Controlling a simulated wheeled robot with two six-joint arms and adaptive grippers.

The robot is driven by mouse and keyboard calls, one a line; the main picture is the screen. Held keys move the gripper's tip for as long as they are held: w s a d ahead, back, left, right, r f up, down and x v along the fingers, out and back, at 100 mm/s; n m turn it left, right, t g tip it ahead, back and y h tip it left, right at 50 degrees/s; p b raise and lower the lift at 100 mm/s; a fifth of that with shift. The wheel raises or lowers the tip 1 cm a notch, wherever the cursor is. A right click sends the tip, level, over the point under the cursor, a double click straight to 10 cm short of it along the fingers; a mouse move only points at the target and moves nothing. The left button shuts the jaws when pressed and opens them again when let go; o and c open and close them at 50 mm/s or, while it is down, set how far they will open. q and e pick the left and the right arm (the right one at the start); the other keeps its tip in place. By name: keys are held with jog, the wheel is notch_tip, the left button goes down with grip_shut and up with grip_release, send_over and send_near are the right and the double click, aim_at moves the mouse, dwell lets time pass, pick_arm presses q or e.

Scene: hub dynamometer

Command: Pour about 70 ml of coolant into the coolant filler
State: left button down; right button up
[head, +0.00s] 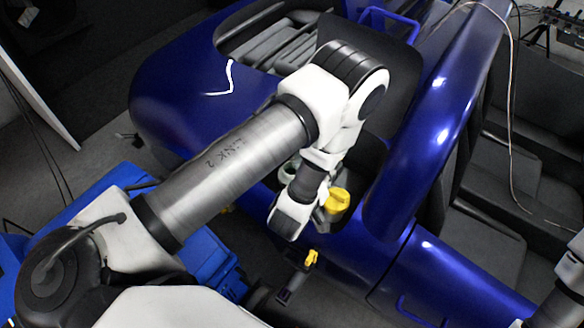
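My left arm comes in from the left, bends over the blue bodywork, and its white wrist end (290,215) hangs over the open bay near the middle. I cannot make out the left gripper's fingers or whether they hold anything. A yellow cap (337,200) sits just right of the wrist. A pale round rim (288,168) shows partly behind the wrist; I cannot tell if it is the coolant filler. No coolant container can be made out. Only a piece of my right arm shows at the lower right edge; its gripper is outside the view.
Blue bodywork (440,130) surrounds the bay, with a curved blue panel rising at right. A small yellow-topped dark part (310,258) is below the wrist. A blue case (205,262) stands at lower left.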

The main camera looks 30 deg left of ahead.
pick_arm(q)
jog(key=shift+d, duration=0.1)
jog(key=shift+d+f+m, duration=0.1)
jog(key=shift+d+m, duration=0.05)
jog(key=shift+m, duration=0.15)
jog(key=shift+s+d+m+t+y+p, duration=0.3)
jog(key=shift+s+d+m+t+y, duration=0.15)
jog(key=shift+d, duration=0.25)
jog(key=s+d+f+m+t+y+p, duration=0.1)
jog(key=d+f+m+t+p, duration=0.2)
jog(key=d+f+m+p, duration=0.1)
jog(key=shift+s, duration=0.3)
jog(key=shift+d+m+y, duration=0.1)
jog(key=shift+m+y, duration=0.15)
dwell(0.6)
